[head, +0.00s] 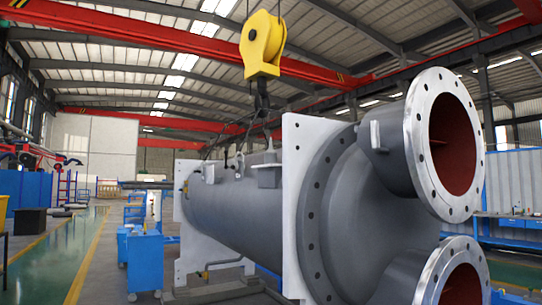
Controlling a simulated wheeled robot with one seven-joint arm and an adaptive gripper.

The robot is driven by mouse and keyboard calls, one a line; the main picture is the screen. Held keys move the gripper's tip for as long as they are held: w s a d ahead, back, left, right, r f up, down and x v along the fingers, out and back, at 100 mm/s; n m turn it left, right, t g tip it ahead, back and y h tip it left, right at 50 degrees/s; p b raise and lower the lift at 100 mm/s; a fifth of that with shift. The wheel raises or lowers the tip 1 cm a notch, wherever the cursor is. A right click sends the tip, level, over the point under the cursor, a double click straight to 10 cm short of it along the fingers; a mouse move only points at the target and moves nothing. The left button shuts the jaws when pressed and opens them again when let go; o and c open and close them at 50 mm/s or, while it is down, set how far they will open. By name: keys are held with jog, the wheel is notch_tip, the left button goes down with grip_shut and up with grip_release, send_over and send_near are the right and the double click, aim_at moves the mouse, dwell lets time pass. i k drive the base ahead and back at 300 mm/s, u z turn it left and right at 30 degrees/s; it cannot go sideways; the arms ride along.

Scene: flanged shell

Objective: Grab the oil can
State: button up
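I cannot make out an oil can in the head view. My gripper and arm do not show in this view. A large grey flanged shell (240,212) fills the middle and right, with a white plate (303,180) around it. Two open flanged nozzles with dark red insides, an upper one (408,137) and a lower one (421,278), face right. The shell hides much of the floor and wall behind it.
A yellow crane hook block (263,45) hangs above the shell. A blue cabinet (145,262) stands left of the shell. A black bin (30,221) is at the far left. A blue workbench (507,231) stands at the right wall. The green floor aisle (62,250) at left looks clear.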

aim_at(270, 156)
jog(key=u, duration=0.9)
jog(key=i, duration=1.4)
jog(key=z, duration=0.05)
